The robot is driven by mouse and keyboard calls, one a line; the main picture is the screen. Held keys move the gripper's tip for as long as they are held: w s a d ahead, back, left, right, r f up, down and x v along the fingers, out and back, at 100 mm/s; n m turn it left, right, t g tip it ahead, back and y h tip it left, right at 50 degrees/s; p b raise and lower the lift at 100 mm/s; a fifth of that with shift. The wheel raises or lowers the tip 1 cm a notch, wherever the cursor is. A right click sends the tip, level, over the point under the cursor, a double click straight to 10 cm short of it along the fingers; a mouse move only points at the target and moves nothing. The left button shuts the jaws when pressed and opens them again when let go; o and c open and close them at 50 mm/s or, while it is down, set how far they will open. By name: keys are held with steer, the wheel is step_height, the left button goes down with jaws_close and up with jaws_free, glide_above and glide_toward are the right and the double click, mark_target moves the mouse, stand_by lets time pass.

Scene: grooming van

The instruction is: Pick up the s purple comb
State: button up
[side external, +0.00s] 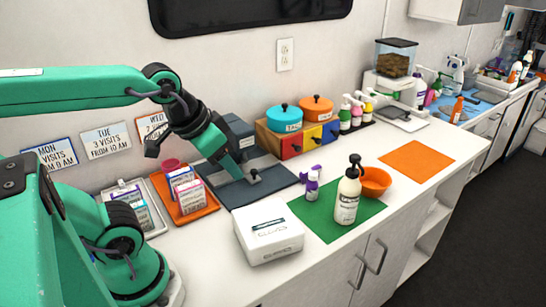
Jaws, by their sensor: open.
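I cannot make out a purple comb in the side external view. The clearest purple thing is a small white bottle with a purple top and label (312,184), upright at the green mat's back left edge. My gripper (236,174) points down over a dark slate flat piece (272,186), close to a small black knob (255,174) on it. The gripper is open, and I see nothing held in it. I cannot tell whether its tip touches the slate surface.
A white box (268,232) stands in front. An orange tray (205,212) with packets lies left. A pump bottle (347,195) and orange bowl (375,180) stand on the green mat (320,222). Colored drawers (291,145) stand behind. An orange mat (417,158) is clear.

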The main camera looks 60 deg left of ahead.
steer(key=w+a+r+g, duration=0.2)
steer(key=w+r, duration=0.1)
steer(key=w, duration=0.7)
steer(key=g, duration=0.4)
glide_above(312, 169)
steer(key=f, duration=1.8)
steer(key=shift+s+d+f, duration=0.1)
steer(key=shift+s+f, duration=0.1)
steer(key=shift+f, duration=0.15)
steer(key=shift+w+f, duration=0.15)
steer(key=shift+f, duration=0.15)
steer(key=shift+f, duration=0.1)
steer(key=shift+f, duration=1.2)
steer(key=shift+f, duration=0.1)
